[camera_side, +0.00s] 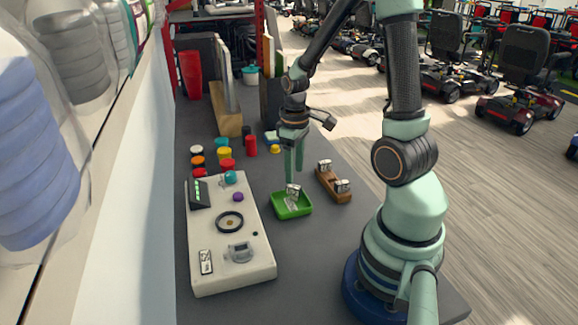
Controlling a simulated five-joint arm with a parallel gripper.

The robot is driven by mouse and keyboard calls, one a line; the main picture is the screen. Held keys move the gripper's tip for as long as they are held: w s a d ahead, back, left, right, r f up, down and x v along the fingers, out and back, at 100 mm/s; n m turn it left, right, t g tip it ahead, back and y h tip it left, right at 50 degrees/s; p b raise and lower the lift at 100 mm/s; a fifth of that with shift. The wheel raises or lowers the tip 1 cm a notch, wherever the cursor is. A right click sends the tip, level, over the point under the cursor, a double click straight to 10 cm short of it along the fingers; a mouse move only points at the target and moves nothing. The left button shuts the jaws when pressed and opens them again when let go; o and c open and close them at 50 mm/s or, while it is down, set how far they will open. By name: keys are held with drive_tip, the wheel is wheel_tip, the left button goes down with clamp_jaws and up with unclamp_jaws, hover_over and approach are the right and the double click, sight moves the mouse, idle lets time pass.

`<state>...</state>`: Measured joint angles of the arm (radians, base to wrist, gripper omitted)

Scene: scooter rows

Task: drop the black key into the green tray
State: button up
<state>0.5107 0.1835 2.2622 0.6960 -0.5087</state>
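The green tray (304,208) lies on the grey table right of the white panel. My gripper (293,180) points down over the tray, with its fingertips close to a small silvery piece (293,191). This piece is at or just above the tray's back part; I cannot tell whether it is held, resting in the tray, or part of the key. Paler marks show inside the tray below it. I cannot make out a clearly black key. The gap between my fingers is too small to judge.
A wooden block (331,187) with silvery pieces on top stands right of the tray. The white panel (230,277) with knobs and switches lies left. Several coloured cylinders, including a red one (251,146), stand behind. Bare table lies in front of the tray.

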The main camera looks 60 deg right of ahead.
drive_tip(key=shift+r, duration=0.1)
wheel_tip(320, 180, up, 12)
idle(0.5)
drive_tip(key=a+r+t, duration=0.2)
drive_tip(key=a, duration=0.6)
drive_tip(key=a+r+t, duration=0.2)
drive_tip(key=a+t, duration=0.1)
drive_tip(key=a, duration=0.4)
drive_tip(key=shift+w+a+r+t, duration=0.2)
drive_tip(key=shift+a+r+t, duration=0.1)
drive_tip(key=shift+a, duration=0.1)
idle(0.7)
